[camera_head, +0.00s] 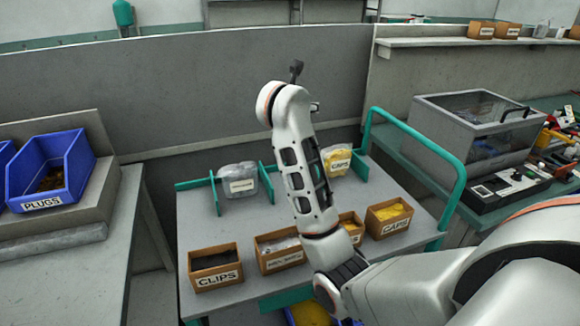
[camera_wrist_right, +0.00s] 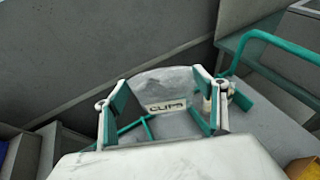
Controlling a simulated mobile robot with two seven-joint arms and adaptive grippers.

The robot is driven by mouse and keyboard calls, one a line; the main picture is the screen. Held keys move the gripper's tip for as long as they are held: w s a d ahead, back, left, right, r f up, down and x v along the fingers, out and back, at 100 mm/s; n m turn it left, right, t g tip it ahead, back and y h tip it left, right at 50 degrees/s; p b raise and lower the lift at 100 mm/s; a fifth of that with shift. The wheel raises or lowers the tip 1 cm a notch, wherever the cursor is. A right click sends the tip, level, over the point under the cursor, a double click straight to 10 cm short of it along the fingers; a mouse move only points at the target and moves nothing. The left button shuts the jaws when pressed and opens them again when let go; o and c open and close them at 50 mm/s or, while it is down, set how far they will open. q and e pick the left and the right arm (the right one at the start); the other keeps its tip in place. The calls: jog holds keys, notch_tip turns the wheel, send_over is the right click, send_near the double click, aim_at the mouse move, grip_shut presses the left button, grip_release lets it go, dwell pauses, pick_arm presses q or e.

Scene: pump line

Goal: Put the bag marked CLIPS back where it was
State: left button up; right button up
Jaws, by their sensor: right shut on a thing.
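The grey bag marked CLIPS (camera_wrist_right: 165,88) is between the two fingers of my right gripper (camera_wrist_right: 160,80) in the wrist view. The gripper is shut on it, and its label faces the camera. In the head view my right forearm rises across the trolley (camera_head: 232,228) and hides the gripper; I cannot make out the held bag for sure there. A grey bag (camera_head: 238,180) stands between green dividers (camera_head: 267,182) at the trolley's back left; its label is too small to read. My left gripper is not in view.
Along the trolley's front stand open boxes, including CLIPS (camera_head: 215,267) and CAPS (camera_head: 389,217). A yellow CAPS bag (camera_head: 338,161) stands at the back right. A green handle rail (camera_head: 448,165) bounds the right side. A blue PLUGS bin (camera_head: 50,172) is on the left bench.

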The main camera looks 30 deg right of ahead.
notch_tip(320, 180, down, 16)
jog(key=b, duration=0.3)
jog(key=shift+f, duration=0.15)
jog(key=o, duration=0.7)
jog(key=shift+f, duration=0.1)
jog(key=shift+c, duration=0.2)
jog(key=o, duration=0.4)
